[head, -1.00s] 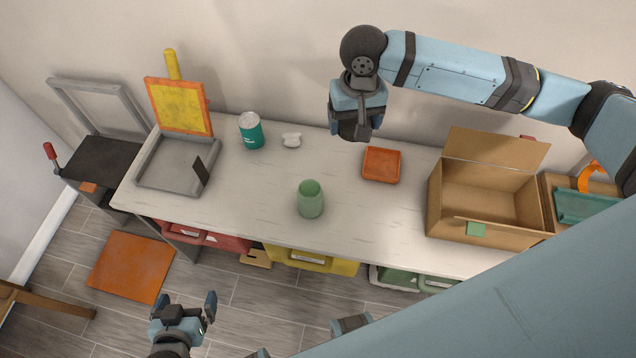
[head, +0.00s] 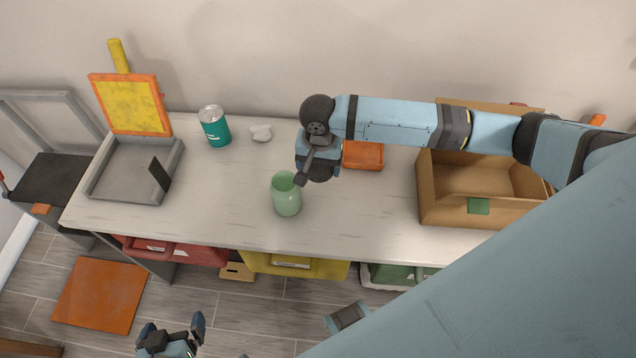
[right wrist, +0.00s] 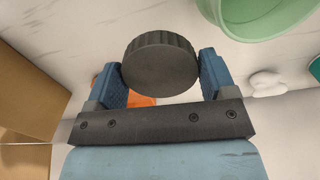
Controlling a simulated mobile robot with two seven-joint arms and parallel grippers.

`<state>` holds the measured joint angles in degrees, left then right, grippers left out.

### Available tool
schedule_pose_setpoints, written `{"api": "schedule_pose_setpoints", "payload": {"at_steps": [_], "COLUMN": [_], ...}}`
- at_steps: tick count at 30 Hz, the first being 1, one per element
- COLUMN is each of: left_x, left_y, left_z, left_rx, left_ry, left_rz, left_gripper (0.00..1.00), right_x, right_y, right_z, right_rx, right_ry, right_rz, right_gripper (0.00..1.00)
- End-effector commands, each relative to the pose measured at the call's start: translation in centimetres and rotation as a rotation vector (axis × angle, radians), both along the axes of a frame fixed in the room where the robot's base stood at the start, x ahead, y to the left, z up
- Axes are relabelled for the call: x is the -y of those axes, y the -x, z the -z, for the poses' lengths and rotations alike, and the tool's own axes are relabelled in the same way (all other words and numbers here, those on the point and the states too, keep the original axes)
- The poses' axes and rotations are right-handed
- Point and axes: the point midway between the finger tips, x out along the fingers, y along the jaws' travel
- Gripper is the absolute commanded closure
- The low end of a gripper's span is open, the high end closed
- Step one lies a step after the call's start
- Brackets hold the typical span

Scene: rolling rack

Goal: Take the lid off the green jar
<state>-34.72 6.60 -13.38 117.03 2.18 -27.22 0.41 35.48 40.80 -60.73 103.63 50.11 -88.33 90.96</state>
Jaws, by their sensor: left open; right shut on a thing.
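The green jar (head: 286,198) stands upright on the white worktop with its mouth uncovered. Part of it shows at the top right of the right wrist view (right wrist: 268,22). My right gripper (right wrist: 160,75) is shut on a dark grey, round, ridged lid (right wrist: 160,62), with one finger on each side of it. In the head view my right gripper (head: 318,168) is just to the right of the jar and behind it, with the lid apart from the jar. My left gripper (head: 172,330) is open and empty, low in front of the worktop.
An orange tray (head: 363,155) lies right of my right gripper. A cardboard box (head: 445,205) stands further right. A teal can (head: 215,128), a small white object (head: 261,133) and a grey tray (head: 105,192) are to the left. The worktop's front middle is clear.

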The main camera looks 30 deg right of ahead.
Motion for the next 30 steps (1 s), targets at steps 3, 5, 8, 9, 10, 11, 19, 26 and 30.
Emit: {"api": "schedule_pose_setpoints", "payload": {"at_steps": [3,5,8,9,10,11,19,26,30], "left_x": [0.1,0.1,0.1,0.1,0.0,0.0,-0.2,-0.3,-0.3], "left_y": [-0.1,-0.1,-0.2,-0.2,-0.2,-0.2,-0.2,-0.3,-0.3], "left_z": [0.3,0.3,0.2,0.3,0.3,0.3,0.6,0.3,0.1], "left_rx": [-0.001,0.0,0.001,0.002,0.002,0.002,0.006,0.012,0.011], "left_ry": [0.005,0.005,0.006,0.006,0.006,0.006,-0.003,-0.007,-0.006], "left_rz": [-0.004,-0.004,-0.004,-0.004,-0.004,-0.004,0.002,0.007,0.006], "left_gripper": [0.0,0.0,0.0,0.0,0.0,0.0,0.0,0.0,0.0], "right_x": [0.0,0.0,0.0,0.0,0.0,0.0,0.0,0.0,0.0], "right_y": [0.0,0.0,0.0,0.0,0.0,0.0,0.0,0.0,0.0], "right_z": [2.3,2.9,3.4,3.7,3.9,4.2,7.7,7.6,7.9], "right_rx": [-0.001,-0.001,0.0,0.001,0.001,0.001,0.001,0.001,0.001], "right_ry": [0.0,-0.001,0.0,-0.001,-0.001,-0.001,-0.001,-0.001,-0.001], "right_rz": [0.0,0.0,0.0,0.0,0.0,0.0,-0.001,-0.001,-0.001], "right_gripper": [0.51,0.51,0.51,0.51,0.51,0.51,0.51,0.51,0.18]}}
